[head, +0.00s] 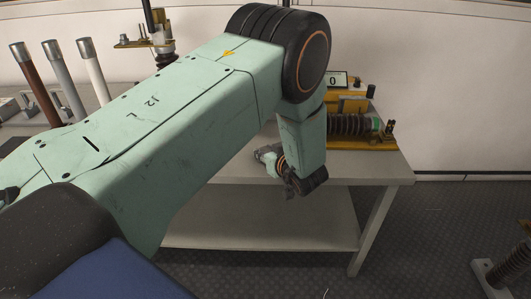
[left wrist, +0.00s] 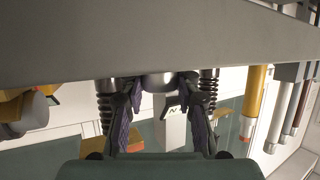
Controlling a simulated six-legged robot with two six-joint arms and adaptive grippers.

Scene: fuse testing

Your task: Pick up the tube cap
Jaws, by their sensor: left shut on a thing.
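My left gripper (head: 300,182) hangs at the end of my mint-green arm, over the front part of the table. In the left wrist view, which looks upside down, its two dark fingers with purple pads (left wrist: 160,108) are shut on a dark, rounded piece (left wrist: 158,82) that looks like the tube cap. Much of the cap is hidden by the fingers, and it cannot be made out in the head view. A yellow tube (left wrist: 255,95) with an orange end stands to the right in the wrist view. My right gripper is not in view.
Brown, grey and white tubes (head: 67,80) with metal ends stand at the table's left. A tester with a ribbed insulator (head: 350,125) and a display (head: 336,79) is at the right back. My arm hides the table's (head: 375,170) middle. The right front corner is clear.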

